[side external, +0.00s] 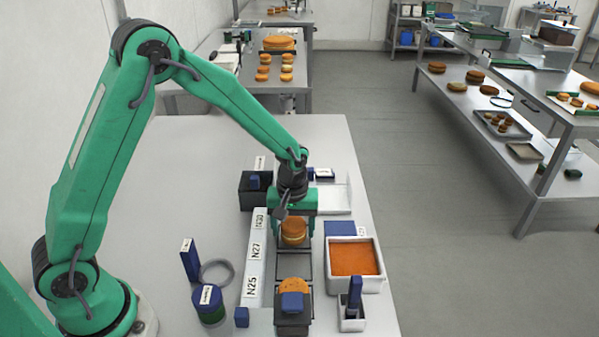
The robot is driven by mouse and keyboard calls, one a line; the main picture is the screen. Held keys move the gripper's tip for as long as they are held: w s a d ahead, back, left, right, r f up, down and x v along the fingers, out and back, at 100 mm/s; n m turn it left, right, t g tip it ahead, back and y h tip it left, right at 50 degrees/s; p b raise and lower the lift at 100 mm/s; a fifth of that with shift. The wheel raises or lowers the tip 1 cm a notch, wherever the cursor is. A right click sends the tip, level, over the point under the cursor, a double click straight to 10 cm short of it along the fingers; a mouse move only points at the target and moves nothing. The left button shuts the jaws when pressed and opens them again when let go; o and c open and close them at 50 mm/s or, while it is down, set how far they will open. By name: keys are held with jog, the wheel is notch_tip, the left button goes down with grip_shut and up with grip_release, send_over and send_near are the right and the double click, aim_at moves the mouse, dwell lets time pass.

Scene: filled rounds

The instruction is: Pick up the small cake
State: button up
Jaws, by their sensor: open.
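A small cake (294,232), a round golden-brown sandwich with a pale filling band, sits on the narrow dark track beside the labelled white strip. My gripper (294,216) is directly over it, pointing down and open. The fingers are partly hidden, and I cannot tell how far they reach down around the cake. A second orange round (293,286) lies nearer on the same track, partly hidden by a dark block with a blue top (292,303).
A white tray of orange filling (354,257) stands close at right, with a small white box (352,318) holding a blue upright piece. The white strip (257,258) runs at left. A grey ring (216,272) and blue-green jar (210,304) stand further left.

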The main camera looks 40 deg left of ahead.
aim_at(294, 222)
jog(key=c, duration=0.5)
jog(key=shift+o, duration=0.2)
jog(key=shift+r, duration=0.8)
notch_tip(294, 222, up, 2)
jog(key=shift+w+r, duration=0.1)
jog(key=shift+r, duration=0.05)
jog(key=s+d+r, duration=0.7)
jog(key=d, duration=0.2)
jog(key=shift+s, duration=0.2)
jog(key=shift+d, duration=0.1)
